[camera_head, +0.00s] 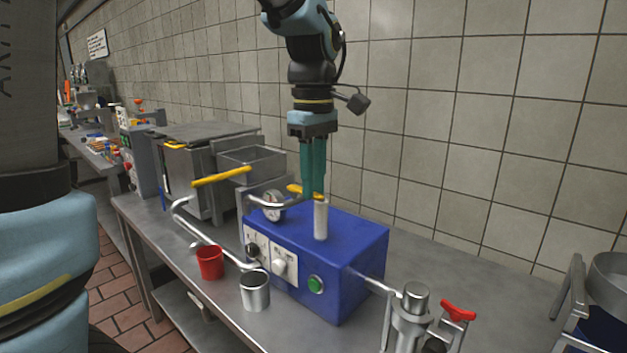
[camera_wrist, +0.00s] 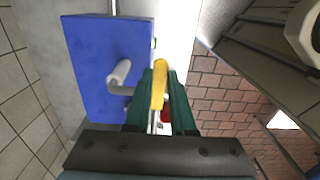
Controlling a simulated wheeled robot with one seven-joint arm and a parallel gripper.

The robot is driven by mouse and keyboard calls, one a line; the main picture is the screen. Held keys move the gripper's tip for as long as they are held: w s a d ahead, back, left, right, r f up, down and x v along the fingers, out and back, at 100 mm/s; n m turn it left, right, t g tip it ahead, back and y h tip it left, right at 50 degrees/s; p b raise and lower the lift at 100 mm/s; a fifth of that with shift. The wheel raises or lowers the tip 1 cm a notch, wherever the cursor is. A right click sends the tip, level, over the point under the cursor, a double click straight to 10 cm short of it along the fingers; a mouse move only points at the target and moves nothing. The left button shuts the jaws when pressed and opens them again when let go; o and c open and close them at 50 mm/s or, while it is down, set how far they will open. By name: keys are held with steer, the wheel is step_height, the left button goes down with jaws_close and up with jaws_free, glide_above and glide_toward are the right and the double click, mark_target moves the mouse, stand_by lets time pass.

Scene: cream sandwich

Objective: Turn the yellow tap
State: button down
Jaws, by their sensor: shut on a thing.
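The yellow tap handle (camera_head: 298,189) sits above the blue machine (camera_head: 345,255), beside the machine's white upright cylinder (camera_head: 321,220). My gripper (camera_head: 313,192) reaches down from above with its green fingers at the handle. In the wrist view, the yellow handle (camera_wrist: 159,82) lies between the two fingers (camera_wrist: 160,100), and the gripper is shut on it. The blue machine (camera_wrist: 85,60) and its white cylinder (camera_wrist: 120,72) show to the left of the fingers. The fingers hide part of the handle in the head view.
A longer yellow lever (camera_head: 222,176) lies left of my gripper, above a bent metal pipe. A red cup (camera_head: 209,262) and a metal cup (camera_head: 255,291) stand in front of the blue machine. A red-handled valve (camera_head: 457,312) is at the right. The tiled wall is close behind.

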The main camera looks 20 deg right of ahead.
steer(key=shift+a, duration=0.1)
steer(key=w+a+m+p, duration=0.1)
steer(key=a+m+p, duration=0.4)
steer(key=m, duration=1.1)
steer(key=shift+w+a, duration=0.25)
steer(key=shift+a, duration=0.35)
steer(key=shift+m, duration=0.4)
steer(key=c, duration=0.8)
jaws_free()
steer(key=shift+o, duration=0.2)
